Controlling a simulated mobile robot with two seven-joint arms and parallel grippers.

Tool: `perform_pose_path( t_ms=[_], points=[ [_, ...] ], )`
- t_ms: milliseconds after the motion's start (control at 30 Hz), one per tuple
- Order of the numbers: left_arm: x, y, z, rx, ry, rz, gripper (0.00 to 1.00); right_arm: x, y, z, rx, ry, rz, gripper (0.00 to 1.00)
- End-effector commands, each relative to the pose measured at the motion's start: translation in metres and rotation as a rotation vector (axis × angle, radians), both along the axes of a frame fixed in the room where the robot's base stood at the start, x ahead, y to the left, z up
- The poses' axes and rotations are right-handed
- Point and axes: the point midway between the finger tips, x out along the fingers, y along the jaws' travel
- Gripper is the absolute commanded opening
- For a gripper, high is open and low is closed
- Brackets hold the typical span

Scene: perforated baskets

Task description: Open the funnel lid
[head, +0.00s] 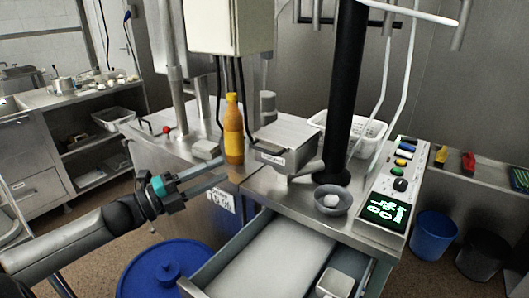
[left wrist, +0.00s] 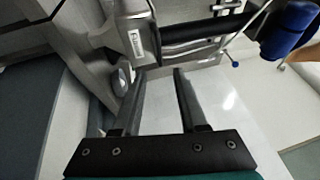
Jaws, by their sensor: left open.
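A metal box with a sloping top (head: 287,136) and a small label on its front stands on the steel counter in the head view. It looks like the funnel housing, and its top looks closed; I cannot tell the lid for certain. My left gripper (head: 226,170) reaches in from the left, in front of the counter edge and low beside the orange bottle, left of the box. Its fingers are apart with nothing between them. In the left wrist view the open fingers (left wrist: 161,74) point toward grey metal parts with a label (left wrist: 136,43). My right gripper is not in view.
The orange bottle (head: 233,136) stands close to my left fingertips. A black post (head: 345,95), a grey bowl (head: 332,200) and a control panel (head: 396,190) are on the right. An open drawer (head: 208,270) juts out below. A blue lidded bin (head: 142,281) stands at lower left.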

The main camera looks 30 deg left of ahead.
Motion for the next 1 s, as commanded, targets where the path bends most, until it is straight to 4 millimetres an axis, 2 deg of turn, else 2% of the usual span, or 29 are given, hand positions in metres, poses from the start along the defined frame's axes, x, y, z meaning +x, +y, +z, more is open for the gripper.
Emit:
perform_pose_path(
  t_ms=[267, 1000],
  points=[
    [0.032, -0.017, 0.006, -0.001, -0.003, -0.001, 0.42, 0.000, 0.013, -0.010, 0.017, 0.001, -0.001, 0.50],
    [0.094, -0.048, 0.018, -0.003, 0.000, 0.003, 0.42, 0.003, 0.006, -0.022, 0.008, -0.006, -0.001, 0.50]
  ],
)
